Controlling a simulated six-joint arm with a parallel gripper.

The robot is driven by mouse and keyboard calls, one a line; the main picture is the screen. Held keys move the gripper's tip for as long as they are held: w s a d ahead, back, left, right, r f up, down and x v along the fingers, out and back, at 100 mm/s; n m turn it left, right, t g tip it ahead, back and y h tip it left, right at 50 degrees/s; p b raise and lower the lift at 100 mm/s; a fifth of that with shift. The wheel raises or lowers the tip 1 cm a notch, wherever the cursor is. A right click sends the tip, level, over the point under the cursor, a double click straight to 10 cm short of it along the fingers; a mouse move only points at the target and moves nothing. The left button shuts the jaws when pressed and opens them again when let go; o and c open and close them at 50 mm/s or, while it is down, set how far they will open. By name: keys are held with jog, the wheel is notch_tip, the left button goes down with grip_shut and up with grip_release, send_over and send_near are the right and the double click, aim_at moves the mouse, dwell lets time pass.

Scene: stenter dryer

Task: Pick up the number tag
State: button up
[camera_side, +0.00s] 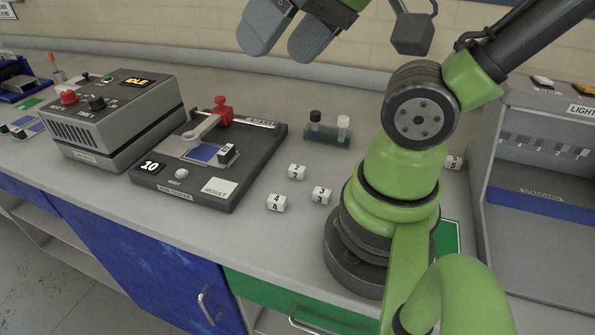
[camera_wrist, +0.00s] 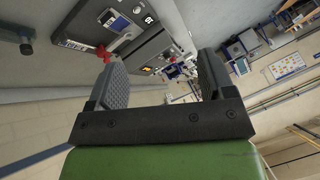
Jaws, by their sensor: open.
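Several small white number tags stand on the grey bench. Tag 2 (camera_side: 296,172) is farthest back of a loose group, tag 3 (camera_side: 321,195) is to its right front, and tag 4 (camera_side: 276,203) is at the front left. Tag 5 (camera_side: 453,162) stands apart, partly behind my arm. My gripper (camera_side: 292,30) is open and empty, high above the bench near the back wall, well away from the tags. Its two grey pads also show in the wrist view (camera_wrist: 163,78), with nothing between them. I cannot make out the loose tags in the wrist view.
A dark test device (camera_side: 248,168) with a red-knobbed clamp and a display reading 10 stands left of the tags. A light booth (camera_side: 545,190) stands right.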

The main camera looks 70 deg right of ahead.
jog(key=c, duration=0.3)
jog(key=n+g+h, duration=0.2)
jog(key=n+g, duration=0.2)
jog(key=g, duration=0.3)
send_over(297, 167)
notch_tip(297, 167, down, 22)
jog(key=shift+r, duration=0.25)
jog(key=shift+f, duration=4.75)
